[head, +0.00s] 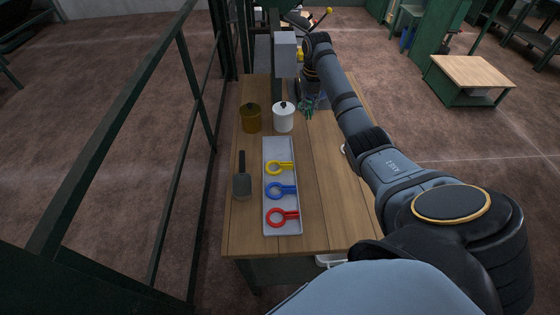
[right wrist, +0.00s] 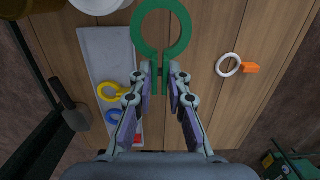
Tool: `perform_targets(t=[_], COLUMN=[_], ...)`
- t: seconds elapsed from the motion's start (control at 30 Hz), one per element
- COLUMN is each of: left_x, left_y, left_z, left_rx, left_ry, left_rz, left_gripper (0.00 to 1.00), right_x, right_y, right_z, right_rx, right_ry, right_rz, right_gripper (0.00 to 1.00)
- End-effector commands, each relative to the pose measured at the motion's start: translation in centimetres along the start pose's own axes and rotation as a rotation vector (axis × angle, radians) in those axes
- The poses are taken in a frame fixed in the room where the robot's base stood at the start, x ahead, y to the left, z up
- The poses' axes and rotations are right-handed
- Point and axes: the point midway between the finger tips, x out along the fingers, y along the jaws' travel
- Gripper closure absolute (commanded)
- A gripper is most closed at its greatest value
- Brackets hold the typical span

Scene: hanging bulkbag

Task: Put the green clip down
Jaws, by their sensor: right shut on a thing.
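The green clip (right wrist: 184,37) is a ring with a two-pronged handle. My right gripper (right wrist: 161,70) is shut on its handle, with the ring beyond the fingertips. In the right wrist view the clip looks large against the table, so it seems held above the wood. In the head view my right gripper (head: 307,108) is at the far part of the table, right of the white pot; the clip is too small there to make out well. A grey tray (head: 281,150) holds yellow (head: 279,168), blue (head: 281,190) and red (head: 283,217) clips. My left gripper is not in view.
A brown pot (head: 251,119) and a white pot (head: 283,119) stand behind the tray. A dark scraper-like tool (head: 242,182) lies left of it. A white ring with an orange handle (right wrist: 229,65) lies on the wooden table. Bare wood (head: 325,190) shows right of the tray.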

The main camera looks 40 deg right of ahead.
Motion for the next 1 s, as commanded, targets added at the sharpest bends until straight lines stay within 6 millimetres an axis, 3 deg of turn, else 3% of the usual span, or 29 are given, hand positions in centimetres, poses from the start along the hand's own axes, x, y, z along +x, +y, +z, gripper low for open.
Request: perform_targets(t=[0.17,0.47,0.63,0.8,1.0], left_x=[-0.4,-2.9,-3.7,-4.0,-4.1], left_y=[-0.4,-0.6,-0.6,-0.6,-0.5], left_z=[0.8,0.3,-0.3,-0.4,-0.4], left_rx=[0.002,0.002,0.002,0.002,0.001], left_ry=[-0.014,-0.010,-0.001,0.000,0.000], left_rz=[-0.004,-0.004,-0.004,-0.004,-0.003], left_gripper=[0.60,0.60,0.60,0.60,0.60], right_x=[0.2,2.9,6.2,8.2,9.0], right_y=[0.7,7.5,10.3,11.6,12.2], right_z=[-0.4,-4.0,-5.7,-6.5,-6.8], right_rx=[-0.010,-0.010,-0.007,-0.006,-0.006], right_ry=[0.003,0.005,0.006,0.003,0.003], right_rz=[0.000,0.002,0.000,-0.001,-0.001], right_gripper=[1.00,1.00,1.00,1.00,1.00])
